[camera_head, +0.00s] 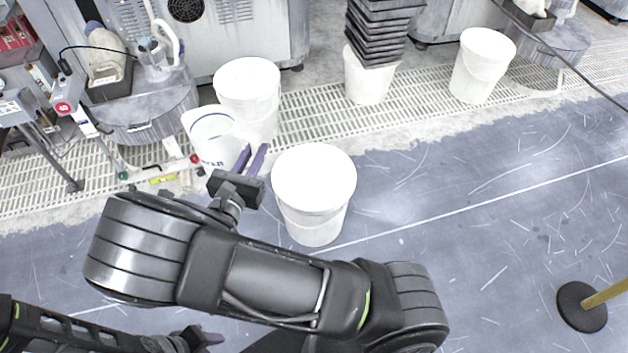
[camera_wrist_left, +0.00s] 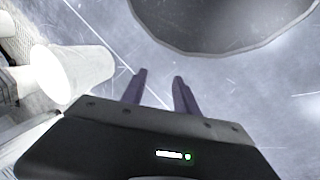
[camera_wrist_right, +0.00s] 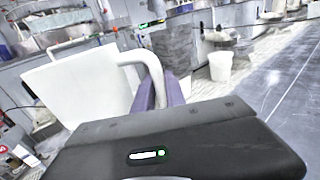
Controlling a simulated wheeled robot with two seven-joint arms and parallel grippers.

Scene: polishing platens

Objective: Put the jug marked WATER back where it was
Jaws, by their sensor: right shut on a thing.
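The white jug (camera_head: 210,134) has a dark blue rim line and dark lettering, of which the end "ER" shows. My right gripper (camera_head: 254,158) is shut on its handle; in the right wrist view the handle (camera_wrist_right: 152,72) runs down between the fingers and the jug's white body (camera_wrist_right: 78,92) is at the left. The jug is roughly upright, in front of a white bucket; I cannot tell if anything supports it below. My left gripper (camera_wrist_left: 160,88) is open and empty over the floor; it shows partly at the bottom of the head view.
A round grey stand (camera_head: 150,118) with a bottle (camera_head: 104,48) in a dark tray is at the upper left. Stacked black trays (camera_head: 380,30) rise behind.

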